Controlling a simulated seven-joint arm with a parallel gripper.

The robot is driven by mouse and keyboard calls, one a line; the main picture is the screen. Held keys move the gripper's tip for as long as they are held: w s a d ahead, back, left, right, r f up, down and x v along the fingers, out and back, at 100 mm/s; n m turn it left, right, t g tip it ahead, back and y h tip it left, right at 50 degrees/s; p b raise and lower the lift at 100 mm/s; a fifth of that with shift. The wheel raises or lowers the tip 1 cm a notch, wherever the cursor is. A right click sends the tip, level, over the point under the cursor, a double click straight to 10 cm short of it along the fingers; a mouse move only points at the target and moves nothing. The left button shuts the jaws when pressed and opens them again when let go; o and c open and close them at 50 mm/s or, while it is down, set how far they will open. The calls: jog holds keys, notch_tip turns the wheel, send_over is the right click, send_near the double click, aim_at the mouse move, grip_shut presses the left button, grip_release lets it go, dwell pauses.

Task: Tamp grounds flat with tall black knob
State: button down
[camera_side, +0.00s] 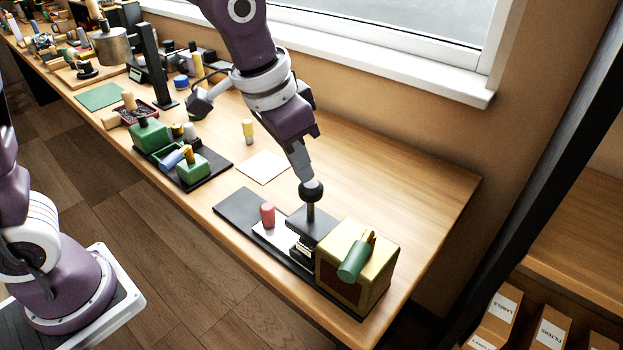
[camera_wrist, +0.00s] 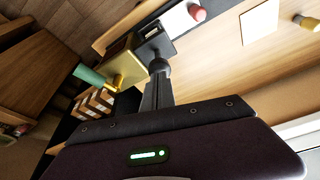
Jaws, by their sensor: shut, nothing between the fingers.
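The tall black knob (camera_side: 311,191) is a round ball on an upright shaft, above a dark block (camera_side: 312,222) at the right of the bench. My gripper (camera_side: 305,177) is shut, with its fingertips right at the top of the knob. In the wrist view, the closed fingers (camera_wrist: 158,90) point at the knob (camera_wrist: 159,66), seemingly touching it. The fingers do not visibly wrap around it. No grounds show; whatever is under the dark block is hidden.
A yellow box (camera_side: 372,262) with a green cylinder (camera_side: 353,260) stands right of the knob. Green blocks (camera_side: 193,168) sit further left.

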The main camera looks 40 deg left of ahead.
dwell(0.3)
jog(key=shift+r, duration=2.5)
jog(key=shift+r, duration=0.15)
jog(key=s+a+r, duration=0.4)
jog(key=s+r, duration=0.1)
jog(key=r, duration=0.2)
jog(key=s+a+f+n+t, duration=0.1)
jog(key=s+a+f+n, duration=0.1)
jog(key=s, duration=0.5)
jog(key=s+a+f+n+t+y, duration=0.1)
jog(key=s+a+f, duration=0.3)
jog(key=s+f, duration=0.1)
jog(key=shift+s+a+n, duration=0.4)
jog(key=shift+s, duration=0.5)
